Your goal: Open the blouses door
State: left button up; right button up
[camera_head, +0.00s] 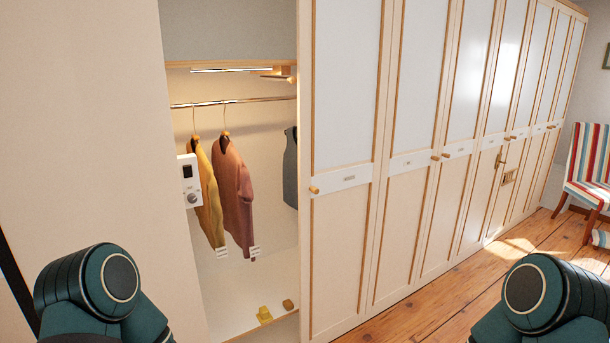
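A long white wardrobe with wood-trimmed doors runs from the middle to the right. The nearest shut door (342,240) has a small round wooden knob (314,190) at its left edge and a label plate (349,178). The second door (399,230) has its own label plate (409,162) and a knob (435,157) at its right edge. More shut doors with plates and knobs follow farther right. The label writing is too small to read, so I cannot tell which door is the blouses door. Neither of my grippers is in view; only my arm joints show at the bottom.
Left of the nearest door is an open bay with a yellow garment (208,195), a reddish one (233,190) and a grey one (290,170) on a rail (240,101). A striped chair (588,170) stands far right. Wooden floor (430,320) is clear before the doors.

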aim_at(343, 47)
jog(key=i+j+u, duration=0.1)
jog(key=i+u, duration=0.2)
jog(key=i, duration=0.4)
jog(key=i+l+u, duration=0.1)
jog(key=i+u, duration=0.25)
jog(key=i, duration=0.35)
